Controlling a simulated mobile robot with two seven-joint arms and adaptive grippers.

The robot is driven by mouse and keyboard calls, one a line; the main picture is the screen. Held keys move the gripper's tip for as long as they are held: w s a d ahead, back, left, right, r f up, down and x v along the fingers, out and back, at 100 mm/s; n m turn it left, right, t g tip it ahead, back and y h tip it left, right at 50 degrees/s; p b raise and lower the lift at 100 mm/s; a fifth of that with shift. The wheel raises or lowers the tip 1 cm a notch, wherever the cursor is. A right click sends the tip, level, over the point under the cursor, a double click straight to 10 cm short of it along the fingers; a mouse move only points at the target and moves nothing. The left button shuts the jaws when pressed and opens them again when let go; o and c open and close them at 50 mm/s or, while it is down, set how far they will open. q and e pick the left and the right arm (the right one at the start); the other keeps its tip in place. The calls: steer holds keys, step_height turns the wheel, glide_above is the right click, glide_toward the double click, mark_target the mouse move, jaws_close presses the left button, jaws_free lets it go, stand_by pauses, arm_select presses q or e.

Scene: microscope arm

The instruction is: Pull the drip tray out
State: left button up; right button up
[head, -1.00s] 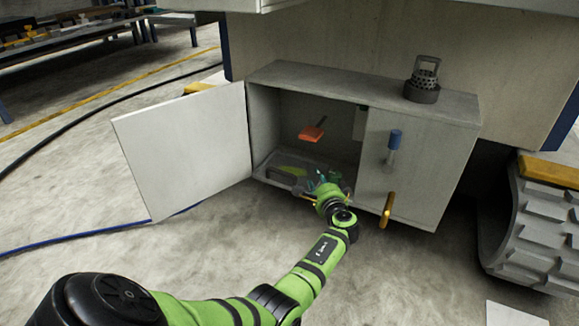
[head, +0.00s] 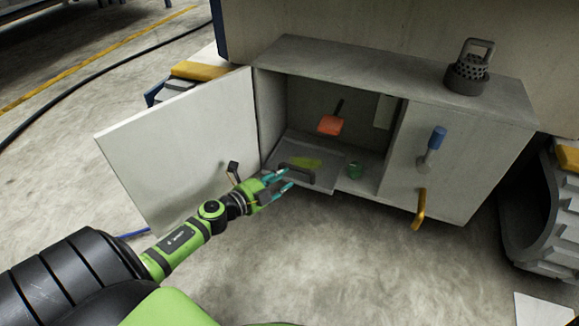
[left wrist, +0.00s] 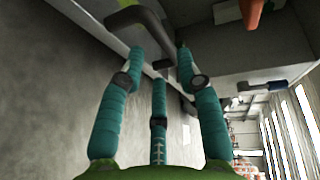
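The drip tray (head: 325,172) is a flat grey tray on the floor of the open left compartment, with a yellow-green patch on it. Its front edge lies at the mouth of the opening. A dark bar handle (head: 297,174) stands at its front and also shows in the left wrist view (left wrist: 140,18). My left gripper (head: 284,181) has teal fingers, spread and empty, just in front of the handle. In the left wrist view the gripper (left wrist: 160,62) has its fingertips close below the handle; contact cannot be told. My right gripper is out of view.
The cabinet's left door (head: 185,145) stands open beside my left arm. The closed right door has a yellow handle (head: 419,209). The floor in front is clear.

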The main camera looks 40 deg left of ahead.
mark_target(297, 170)
arm_select(q)
steer(key=shift+b+x, duration=1.2)
steer(key=shift+x, duration=2.1)
steer(key=shift+d, duration=0.1)
jaws_close()
